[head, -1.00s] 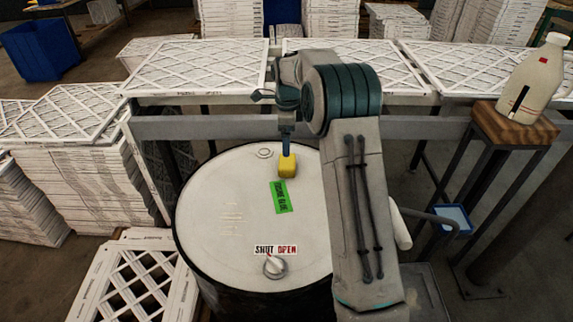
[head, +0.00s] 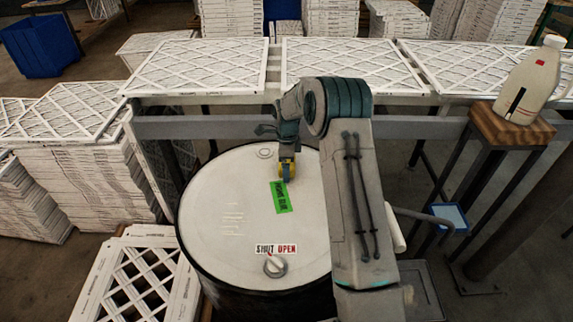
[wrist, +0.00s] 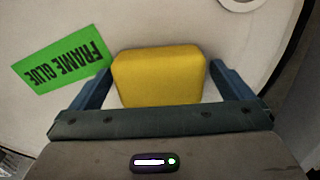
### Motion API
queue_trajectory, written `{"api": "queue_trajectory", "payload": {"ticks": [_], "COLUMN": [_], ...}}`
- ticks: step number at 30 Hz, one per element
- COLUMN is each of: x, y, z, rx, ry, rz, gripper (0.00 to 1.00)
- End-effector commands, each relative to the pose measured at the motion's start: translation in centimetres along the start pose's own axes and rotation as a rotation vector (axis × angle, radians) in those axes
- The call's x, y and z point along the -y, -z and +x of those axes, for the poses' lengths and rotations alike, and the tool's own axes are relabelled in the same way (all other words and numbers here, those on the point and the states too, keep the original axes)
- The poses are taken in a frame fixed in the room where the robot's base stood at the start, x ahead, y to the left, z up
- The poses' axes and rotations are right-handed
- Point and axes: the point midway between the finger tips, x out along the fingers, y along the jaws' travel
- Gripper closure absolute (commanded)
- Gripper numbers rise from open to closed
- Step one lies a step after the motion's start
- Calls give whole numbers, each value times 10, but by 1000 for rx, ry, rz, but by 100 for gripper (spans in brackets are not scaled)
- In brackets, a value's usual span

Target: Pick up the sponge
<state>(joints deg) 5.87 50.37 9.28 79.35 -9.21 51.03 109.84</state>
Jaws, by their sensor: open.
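The yellow sponge (wrist: 160,76) sits on the white top of a drum (head: 235,215), beside a green "FRAME GLUE" label (wrist: 62,66). In the wrist view my gripper (wrist: 160,88) is open, with one blue finger on each side of the sponge and a small gap at each side. In the head view my gripper (head: 287,172) is down over the sponge (head: 284,162) and partly hides it.
A knob (head: 275,266) with a "SHUT OPEN" label stands near the drum's front edge. A metal rail (head: 220,127) with filter panels (head: 195,66) runs behind the drum. A white jug (head: 534,80) stands on a wooden stool (head: 511,126) at right.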

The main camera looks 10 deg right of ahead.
Motion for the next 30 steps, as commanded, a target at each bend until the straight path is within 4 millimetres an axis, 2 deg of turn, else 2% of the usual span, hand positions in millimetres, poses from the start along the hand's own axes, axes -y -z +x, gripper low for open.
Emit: {"api": "queue_trajectory", "payload": {"ticks": [3, 6, 8, 16, 19, 23, 26, 27, 30], "x": [0, 0, 0, 0, 0, 1, 0, 5, 14], "y": [0, 0, 0, 0, 0, -1, -1, 12, 33], "z": [0, 0, 0, -1, -7, -28, -51, -52, -66], "rx": [0, 0, 0, 0, 0, 1, 1, -1, 0], "ry": [0, 0, 0, 1, 2, 4, 4, 3, 3], "rz": [0, 0, 0, 0, -1, -1, -1, 4, 6], "gripper": [3, 31, 45, 45, 45, 45, 45, 45, 45]}}
